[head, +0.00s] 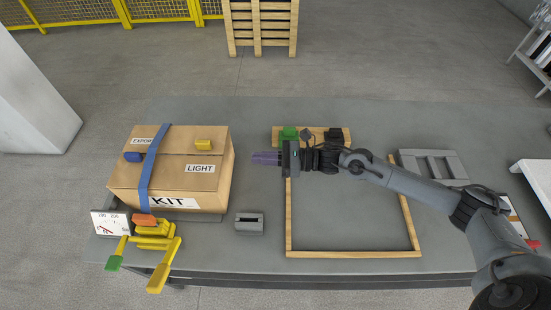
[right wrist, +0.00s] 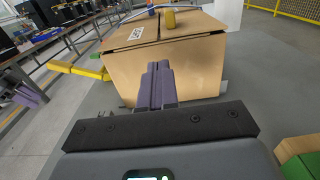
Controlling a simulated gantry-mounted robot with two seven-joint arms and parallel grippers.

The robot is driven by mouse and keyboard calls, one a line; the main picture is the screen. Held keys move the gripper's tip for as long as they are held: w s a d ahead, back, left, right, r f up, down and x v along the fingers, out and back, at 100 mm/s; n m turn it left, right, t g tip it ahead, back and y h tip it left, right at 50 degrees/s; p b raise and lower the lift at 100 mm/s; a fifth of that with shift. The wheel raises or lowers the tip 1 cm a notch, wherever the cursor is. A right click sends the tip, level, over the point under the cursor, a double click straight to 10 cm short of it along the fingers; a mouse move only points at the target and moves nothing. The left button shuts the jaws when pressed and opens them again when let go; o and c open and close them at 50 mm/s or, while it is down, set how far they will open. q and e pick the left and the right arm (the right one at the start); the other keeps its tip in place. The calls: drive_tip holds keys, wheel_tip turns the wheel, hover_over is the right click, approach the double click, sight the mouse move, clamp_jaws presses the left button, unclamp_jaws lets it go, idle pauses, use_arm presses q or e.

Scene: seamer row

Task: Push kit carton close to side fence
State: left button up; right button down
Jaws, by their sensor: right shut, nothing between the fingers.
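The kit carton (head: 180,180) is a closed brown box at the left of the grey table, marked KIT, LIGHT and EXPO, with a blue strap over it. My right gripper (head: 265,158) has purple fingers, shut and empty, pointing left at the carton's right side with a small gap in the head view. In the right wrist view the shut fingers (right wrist: 158,85) point at the carton's plain side face (right wrist: 195,68); contact cannot be told there. No part is clearly recognisable as the side fence. My left gripper is not in view.
A yellow-handled tool (head: 155,240) and a white scale plate (head: 110,222) stand at the carton's front left. A grey slotted block (head: 249,222) sits to its front right. A wooden frame (head: 350,254) lies at the right. The table between carton and frame is mostly clear.

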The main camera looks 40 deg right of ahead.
sight(224, 157)
drive_tip(key=x, duration=0.5)
drive_tip(key=shift+w+a, duration=0.3)
drive_tip(key=shift+b+x, duration=0.3)
drive_tip(key=shift+x, duration=0.55)
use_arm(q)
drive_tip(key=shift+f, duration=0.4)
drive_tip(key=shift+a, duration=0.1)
